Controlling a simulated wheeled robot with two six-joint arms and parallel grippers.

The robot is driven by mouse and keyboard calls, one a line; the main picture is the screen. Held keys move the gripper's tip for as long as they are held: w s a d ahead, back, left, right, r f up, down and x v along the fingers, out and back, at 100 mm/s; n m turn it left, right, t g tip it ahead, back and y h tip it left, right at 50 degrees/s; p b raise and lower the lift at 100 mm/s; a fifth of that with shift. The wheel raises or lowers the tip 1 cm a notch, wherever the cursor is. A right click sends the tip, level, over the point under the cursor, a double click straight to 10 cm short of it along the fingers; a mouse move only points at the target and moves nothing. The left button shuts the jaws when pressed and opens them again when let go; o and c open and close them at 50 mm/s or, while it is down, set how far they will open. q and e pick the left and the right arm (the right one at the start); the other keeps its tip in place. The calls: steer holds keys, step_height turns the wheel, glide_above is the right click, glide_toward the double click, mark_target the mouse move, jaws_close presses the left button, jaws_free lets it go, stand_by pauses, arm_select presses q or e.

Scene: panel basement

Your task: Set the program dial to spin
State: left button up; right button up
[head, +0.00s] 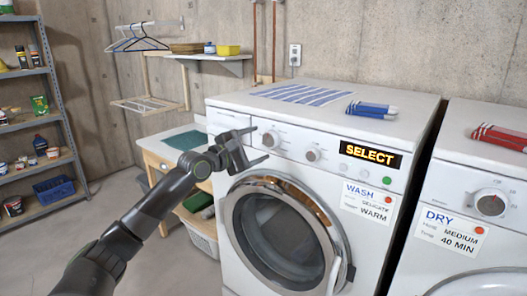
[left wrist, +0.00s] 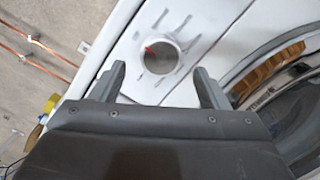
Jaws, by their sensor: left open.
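The white washer (head: 300,120) has two round dials on its front panel, a left dial (head: 271,139) and a right dial (head: 313,154). The lit display (head: 370,153) reads SELECT in yellow. My left gripper (head: 262,145) is open and empty in front of the panel, at the left dial. In the left wrist view, a round dial (left wrist: 160,54) with a red mark at its left edge and tick lines around it lies just beyond and between the open fingertips (left wrist: 159,70). The fingers look apart from it. The tick labels are too small to read. My right gripper is out of view.
The round washer door (head: 285,235) is below the panel. A WASH card (head: 367,203) reads DELICATE, WARM. The dryer (head: 455,180) with its own dial (head: 490,203) stands at right. Blue and red folded cloths lie on top. A shelf rack (head: 62,130) stands at left.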

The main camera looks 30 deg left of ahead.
mark_target(267, 141)
arm_select(q)
steer(key=shift+b+x, duration=0.7)
steer(key=shift+x, duration=1)
steer(key=c, duration=1)
